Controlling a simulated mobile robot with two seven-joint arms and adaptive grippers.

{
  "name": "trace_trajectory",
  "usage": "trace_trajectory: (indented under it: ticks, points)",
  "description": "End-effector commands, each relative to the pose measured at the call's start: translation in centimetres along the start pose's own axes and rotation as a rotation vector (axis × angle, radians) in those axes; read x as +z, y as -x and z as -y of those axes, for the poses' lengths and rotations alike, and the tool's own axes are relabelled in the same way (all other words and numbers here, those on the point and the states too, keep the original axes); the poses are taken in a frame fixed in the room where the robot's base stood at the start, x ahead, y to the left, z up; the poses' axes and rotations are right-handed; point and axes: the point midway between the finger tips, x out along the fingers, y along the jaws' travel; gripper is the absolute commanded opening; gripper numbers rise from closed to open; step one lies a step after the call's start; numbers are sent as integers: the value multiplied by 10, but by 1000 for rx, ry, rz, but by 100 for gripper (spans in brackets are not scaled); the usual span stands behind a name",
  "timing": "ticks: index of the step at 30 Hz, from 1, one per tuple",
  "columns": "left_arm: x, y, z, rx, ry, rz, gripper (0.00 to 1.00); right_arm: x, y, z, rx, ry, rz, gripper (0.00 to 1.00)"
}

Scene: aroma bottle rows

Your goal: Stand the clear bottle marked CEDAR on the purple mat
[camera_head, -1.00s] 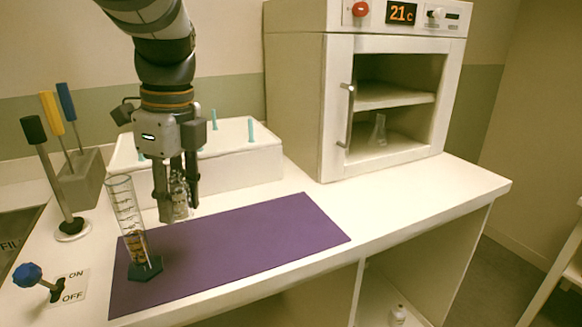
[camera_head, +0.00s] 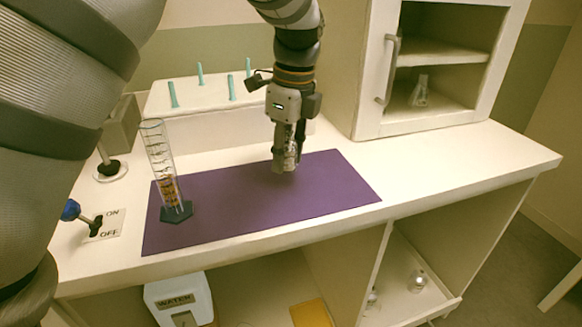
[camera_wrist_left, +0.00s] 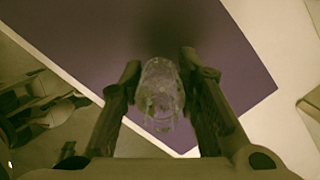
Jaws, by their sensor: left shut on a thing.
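My left gripper (camera_head: 288,163) is shut on a small clear bottle (camera_head: 291,160) and holds it upright over the back middle of the purple mat (camera_head: 240,205). In the left wrist view the clear bottle (camera_wrist_left: 160,95) sits between the two dark fingers, with the purple mat (camera_wrist_left: 228,60) beyond it. No marking on the bottle can be read. I cannot tell whether its base touches the mat or hangs just above it. My right gripper is not in view.
A tall graduated cylinder (camera_head: 161,165) with amber contents stands on the mat's left part. A blue-knobbed ON/OFF lever (camera_head: 72,210) is further left. A white block with teal pegs (camera_head: 215,120) stands behind. The mat's right part is bare. An open cabinet (camera_head: 365,120) stands back right.

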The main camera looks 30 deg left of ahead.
Motion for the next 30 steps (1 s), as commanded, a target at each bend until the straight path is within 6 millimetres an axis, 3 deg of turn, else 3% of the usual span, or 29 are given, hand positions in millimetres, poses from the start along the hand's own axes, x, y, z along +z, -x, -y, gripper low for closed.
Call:
trace_trajectory:
  ticks: [6,15,16,18,27,30]
  points:
    - [-8,-36,4,4,-1,1,0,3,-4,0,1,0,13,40]
    - [-8,-38,4,-1,-2,0,0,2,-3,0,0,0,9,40]
    - [-8,-39,4,-1,-2,0,32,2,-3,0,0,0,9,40]
    - [-8,-39,4,0,-2,0,48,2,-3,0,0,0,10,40]
    - [-8,-38,4,0,-2,0,50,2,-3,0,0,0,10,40]
    - [-7,-27,5,-3,-2,-1,50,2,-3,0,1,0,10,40]
